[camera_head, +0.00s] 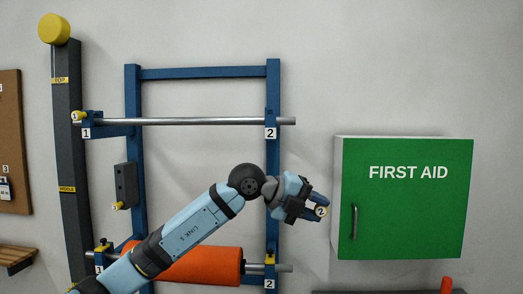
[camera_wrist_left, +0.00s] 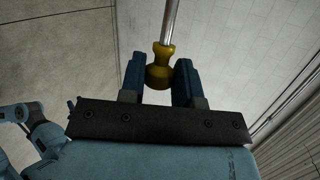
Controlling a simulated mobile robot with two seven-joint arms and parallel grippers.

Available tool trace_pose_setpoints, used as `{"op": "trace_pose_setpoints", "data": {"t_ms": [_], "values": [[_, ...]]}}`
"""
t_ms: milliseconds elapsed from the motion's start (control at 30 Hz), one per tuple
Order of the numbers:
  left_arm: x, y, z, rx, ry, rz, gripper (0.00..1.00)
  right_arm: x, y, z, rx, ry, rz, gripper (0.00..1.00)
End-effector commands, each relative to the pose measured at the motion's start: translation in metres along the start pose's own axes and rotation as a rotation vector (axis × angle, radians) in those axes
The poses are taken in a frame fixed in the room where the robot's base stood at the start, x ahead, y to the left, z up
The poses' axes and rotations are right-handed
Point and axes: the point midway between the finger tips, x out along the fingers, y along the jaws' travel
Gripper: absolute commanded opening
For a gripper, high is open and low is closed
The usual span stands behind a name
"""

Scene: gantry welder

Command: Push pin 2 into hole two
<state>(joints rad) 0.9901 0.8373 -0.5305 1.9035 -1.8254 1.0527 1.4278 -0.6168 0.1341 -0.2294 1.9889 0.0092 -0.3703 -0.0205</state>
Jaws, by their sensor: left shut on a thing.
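Pin 2 has a yellow knob (camera_head: 320,211) with a "2" on its face. My left gripper (camera_head: 316,207) is shut on this knob, to the right of the blue frame (camera_head: 273,185). In the left wrist view the yellow knob (camera_wrist_left: 160,70) sits between the two blue fingers, and its bright metal shaft (camera_wrist_left: 168,22) points away from the gripper. "2" labels mark the upper right (camera_head: 270,133) and lower right (camera_head: 269,284) of the frame. I cannot make out the opening of hole two.
A steel bar (camera_head: 190,121) crosses the frame at the top. An orange roll (camera_head: 205,265) hangs low, partly behind my left arm. A yellow-knobbed pin (camera_head: 77,115) is at the upper left. A green first aid cabinet (camera_head: 405,210) is close on the right.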

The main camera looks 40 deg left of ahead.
Motion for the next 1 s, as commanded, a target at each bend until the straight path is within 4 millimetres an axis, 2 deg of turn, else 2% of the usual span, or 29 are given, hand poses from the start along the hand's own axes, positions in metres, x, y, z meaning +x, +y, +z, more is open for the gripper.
{"op": "trace_pose_setpoints", "data": {"t_ms": [33,200,300,433,600,1000], "values": [[-0.025,-0.024,0.014,-0.009,-0.025,-0.02,0.02,-0.002,0.0,-0.003,0.0,-0.001,0.0,0.6],[-0.097,-0.083,0.042,-0.055,-0.069,-0.079,0.02,-0.006,0.001,-0.008,-0.001,-0.001,0.003,0.6],[-0.133,-0.109,0.051,-0.076,-0.084,-0.107,0.02,-0.007,0.002,-0.01,-0.001,0.0,0.005,0.6],[-0.167,-0.132,0.057,-0.092,-0.096,-0.13,0.02,-0.009,0.002,-0.011,-0.001,0.0,0.006,0.6],[-0.186,-0.143,0.059,-0.103,-0.1,-0.143,0.02,-0.009,0.002,-0.012,-0.001,-0.001,0.006,0.6],[-0.185,-0.144,0.058,-0.1,-0.098,-0.144,0.02,-0.008,0.003,-0.01,-0.001,-0.001,0.005,0.6]]}}
